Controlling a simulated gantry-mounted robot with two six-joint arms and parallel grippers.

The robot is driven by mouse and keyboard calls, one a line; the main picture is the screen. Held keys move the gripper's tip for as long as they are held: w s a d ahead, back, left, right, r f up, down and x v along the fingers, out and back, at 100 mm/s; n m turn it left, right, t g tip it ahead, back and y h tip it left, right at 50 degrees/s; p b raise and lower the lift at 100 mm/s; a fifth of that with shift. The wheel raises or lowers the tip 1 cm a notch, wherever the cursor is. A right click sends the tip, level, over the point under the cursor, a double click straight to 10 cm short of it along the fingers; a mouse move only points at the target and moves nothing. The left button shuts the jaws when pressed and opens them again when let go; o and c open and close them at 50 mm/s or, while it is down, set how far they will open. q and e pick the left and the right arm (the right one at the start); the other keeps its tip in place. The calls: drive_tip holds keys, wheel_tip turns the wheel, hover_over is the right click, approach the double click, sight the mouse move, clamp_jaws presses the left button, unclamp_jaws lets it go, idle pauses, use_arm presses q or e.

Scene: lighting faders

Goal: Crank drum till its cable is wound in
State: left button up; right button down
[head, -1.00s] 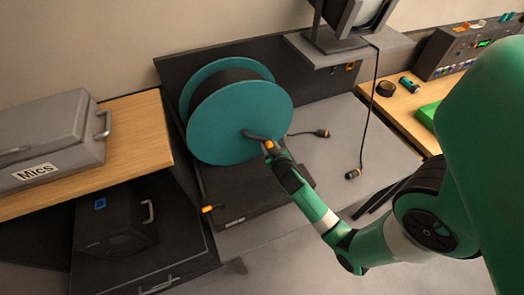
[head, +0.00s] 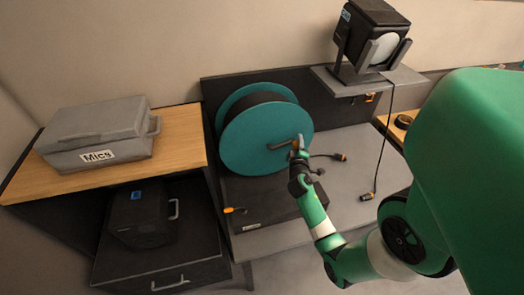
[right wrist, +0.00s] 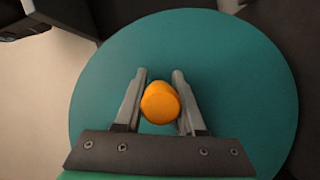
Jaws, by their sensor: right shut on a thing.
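The teal cable drum (head: 262,140) stands upright in its dark frame, with black cable wound between its discs. My right gripper (head: 298,153) is at the crank's outer end. In the right wrist view its fingers (right wrist: 162,92) are shut on the orange crank knob (right wrist: 160,103), with the teal disc behind. A short piece of cable runs out to the right of the drum and ends in a plug (head: 338,156) on the grey bench. My left gripper is not in view.
An orange-tipped lever (head: 232,210) sticks out at the frame's left. A lamp (head: 370,38) stands on a raised shelf; its cable hangs to a second plug (head: 366,197). A grey Mics case (head: 100,130) rests on the wooden top at left, above a black box (head: 140,220).

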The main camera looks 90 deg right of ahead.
sight(273, 120)
drive_tip(key=w+r+n, duration=0.1)
drive_tip(key=n, duration=0.1)
drive_tip(key=w+r+n+h+b, duration=0.1)
drive_tip(key=r+n, duration=0.1)
drive_tip(key=a+r+n+h, duration=0.1)
drive_tip(key=r, duration=0.1)
drive_tip(key=shift+w+r+n+b, duration=0.1)
drive_tip(key=shift+w+n+b, duration=0.25)
drive_tip(key=shift+w+n, duration=0.05)
drive_tip(key=shift+w+r+n+h, duration=0.25)
drive_tip(key=shift+r+n+h, duration=0.05)
drive_tip(key=shift+n+h, duration=0.1)
drive_tip(key=w+r+n, duration=0.1)
drive_tip(key=n, duration=0.1)
drive_tip(key=w+a+r+n+h+b, duration=0.1)
drive_tip(key=n, duration=0.1)
drive_tip(key=shift+w+t, duration=0.3)
drive_tip(key=shift+w, duration=0.05)
drive_tip(key=shift+w+a+r+n+t+h+b, duration=0.2)
drive_tip(key=shift+w+n+t+b, duration=0.15)
drive_tip(key=shift+w+n, duration=0.45)
drive_tip(key=shift+w+a+r+n+t+h+b, duration=0.15)
drive_tip(key=shift+w+a+n+t+h+b, duration=0.2)
drive_tip(key=shift+n, duration=0.7)
drive_tip(key=shift+w+a+r+n+t+h+b, duration=0.15)
drive_tip(key=shift+w+n+t, duration=0.25)
drive_tip(key=shift+w+n, duration=0.4)
drive_tip(key=shift+s, duration=0.1)
drive_tip(key=c, duration=0.5)
unclamp_jaws()
